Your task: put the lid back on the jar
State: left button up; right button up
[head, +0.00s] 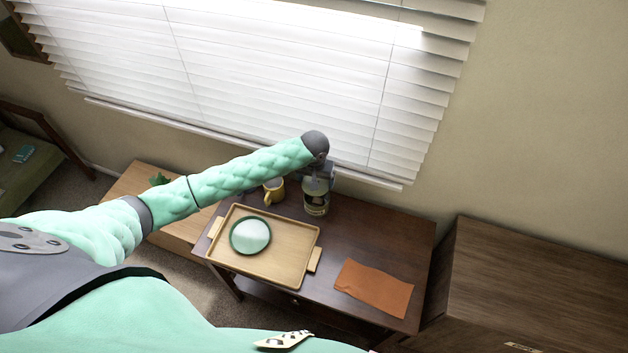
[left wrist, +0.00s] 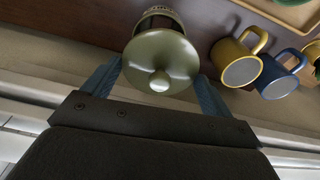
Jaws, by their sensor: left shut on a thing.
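The jar (head: 316,202) stands upright at the back of the dark desk, below the blinds. The olive-green round lid (left wrist: 148,58) with a small knob shows in the left wrist view, over the jar (left wrist: 160,17). My left gripper (head: 317,180) is above the jar in the head view. In the left wrist view, the fingers of my left gripper (left wrist: 160,82) are on opposite sides of the lid, shut on it. I cannot tell whether the lid touches the jar's rim. My right gripper is not in view.
A wooden tray (head: 284,264) with a white-and-green dish (head: 250,235) lies left of the jar. A yellow mug (head: 273,191) and a blue mug (left wrist: 281,78) stand nearby. An orange cloth (head: 373,289) lies at the right front. Desk between jar and cloth is clear.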

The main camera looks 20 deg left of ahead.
pick_arm(q)
jog(key=shift+w+d, duration=0.1)
jog(key=shift+d, duration=0.2)
jog(key=shift+a+f+b, duration=0.2)
jog(key=shift+f+b, duration=0.15)
jog(key=shift+f, duration=0.15)
jog(key=shift+d+f+b, duration=0.1)
jog(key=shift+f+b, duration=0.35)
jog(key=shift+f, duration=0.1)
notch_tip(320, 180, down, 2)
jog(key=shift+f+b, duration=0.1)
jog(key=shift+b, duration=0.95)
jog(key=shift+f, duration=1)
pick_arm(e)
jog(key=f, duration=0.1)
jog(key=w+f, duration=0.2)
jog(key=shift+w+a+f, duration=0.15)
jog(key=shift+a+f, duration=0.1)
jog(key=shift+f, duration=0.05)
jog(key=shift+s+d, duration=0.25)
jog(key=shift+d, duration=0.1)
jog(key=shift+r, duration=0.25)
